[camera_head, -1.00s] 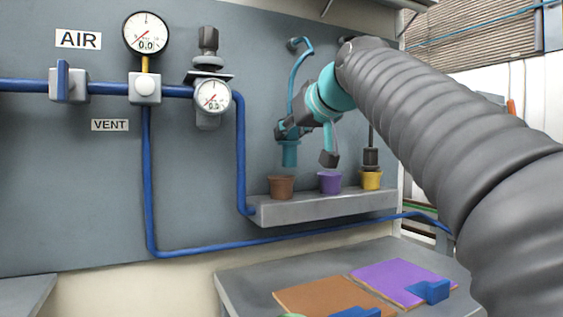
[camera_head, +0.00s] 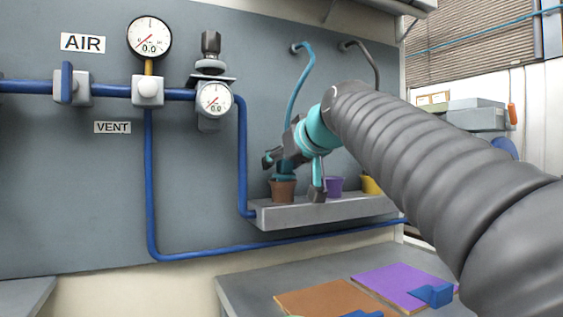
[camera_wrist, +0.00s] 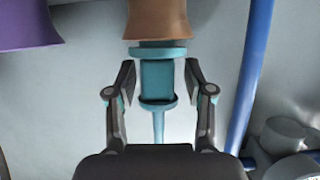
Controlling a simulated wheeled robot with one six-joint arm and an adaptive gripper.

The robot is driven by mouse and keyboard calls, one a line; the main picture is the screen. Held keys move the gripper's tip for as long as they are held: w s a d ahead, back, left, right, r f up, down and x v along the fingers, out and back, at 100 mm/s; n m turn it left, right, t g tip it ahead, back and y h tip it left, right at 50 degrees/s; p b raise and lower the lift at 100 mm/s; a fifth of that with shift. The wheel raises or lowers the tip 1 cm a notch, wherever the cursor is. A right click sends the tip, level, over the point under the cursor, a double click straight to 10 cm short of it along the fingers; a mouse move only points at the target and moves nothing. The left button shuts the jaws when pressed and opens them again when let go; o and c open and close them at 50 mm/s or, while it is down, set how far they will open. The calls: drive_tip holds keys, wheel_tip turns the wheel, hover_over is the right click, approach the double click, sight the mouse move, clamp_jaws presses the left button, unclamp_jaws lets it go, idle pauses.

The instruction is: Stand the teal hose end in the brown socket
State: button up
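The brown socket (camera_head: 283,190) is a flared cup on the grey wall shelf, and shows at the top of the wrist view (camera_wrist: 157,20). The teal hose end (camera_wrist: 158,82) is upright at the brown socket, its wide collar right at the socket's rim. How deep it sits is hidden. The teal hose (camera_head: 293,95) runs up from it to the wall. My gripper (camera_head: 292,178) is around the hose end at the socket. In the wrist view its fingers (camera_wrist: 159,85) are spread, one on each side, with a gap to the hose end on both sides.
A purple socket (camera_head: 334,184) and a yellow socket (camera_head: 370,185) stand to the right on the shelf (camera_head: 320,211), partly behind my arm. A dark hose (camera_head: 364,52) hangs behind my arm. Blue pipe (camera_head: 241,150) runs left of the shelf.

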drive_tip(key=shift+s, duration=0.1)
drive_tip(key=v, duration=1.2)
drive_tip(key=shift+b, duration=0.3)
